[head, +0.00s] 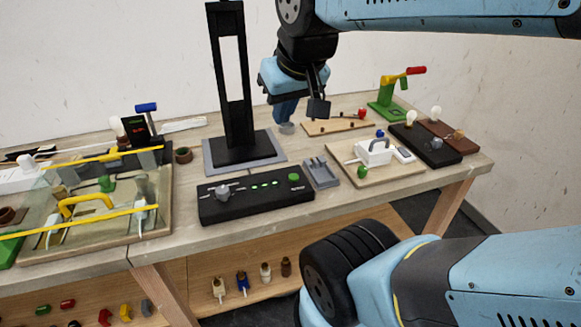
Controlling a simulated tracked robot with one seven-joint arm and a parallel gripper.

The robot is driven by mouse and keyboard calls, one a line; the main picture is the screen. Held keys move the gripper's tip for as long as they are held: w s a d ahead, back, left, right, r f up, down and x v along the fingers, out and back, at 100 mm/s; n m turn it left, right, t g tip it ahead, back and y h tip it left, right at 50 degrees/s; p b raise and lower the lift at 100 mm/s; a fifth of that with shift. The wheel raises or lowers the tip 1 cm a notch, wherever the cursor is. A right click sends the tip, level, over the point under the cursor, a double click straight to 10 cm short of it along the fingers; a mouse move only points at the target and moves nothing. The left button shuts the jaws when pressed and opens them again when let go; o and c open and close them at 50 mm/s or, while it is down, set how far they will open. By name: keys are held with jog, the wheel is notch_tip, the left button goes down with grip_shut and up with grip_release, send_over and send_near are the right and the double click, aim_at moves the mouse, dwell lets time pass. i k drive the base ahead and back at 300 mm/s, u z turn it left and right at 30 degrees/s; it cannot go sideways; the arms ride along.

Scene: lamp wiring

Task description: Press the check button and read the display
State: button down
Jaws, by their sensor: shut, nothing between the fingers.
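A long black box (255,203) lies near the front edge of the bench. It has a grey knob (222,191) on its left, a row of lit green lights (265,185) in the middle, and a green button (294,177) at its right end. Small print by the button is too small to read. A small dark panel with a faint red mark (134,130) stands at the left, its content unreadable. My gripper (285,117) is shut and empty.
A tall black frame (232,90) on a grey base stands just behind the box. A grey holder (321,172) sits right of the box. A board with a white fixture (374,151) and a dark board with bulbs (426,143) lie farther right. A glass-topped tray (100,245) is left.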

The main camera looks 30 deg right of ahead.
aim_at(293, 177)
jog(key=z, duration=0.4)
jog(key=k, duration=0.9)
jog(key=u, duration=0.55)
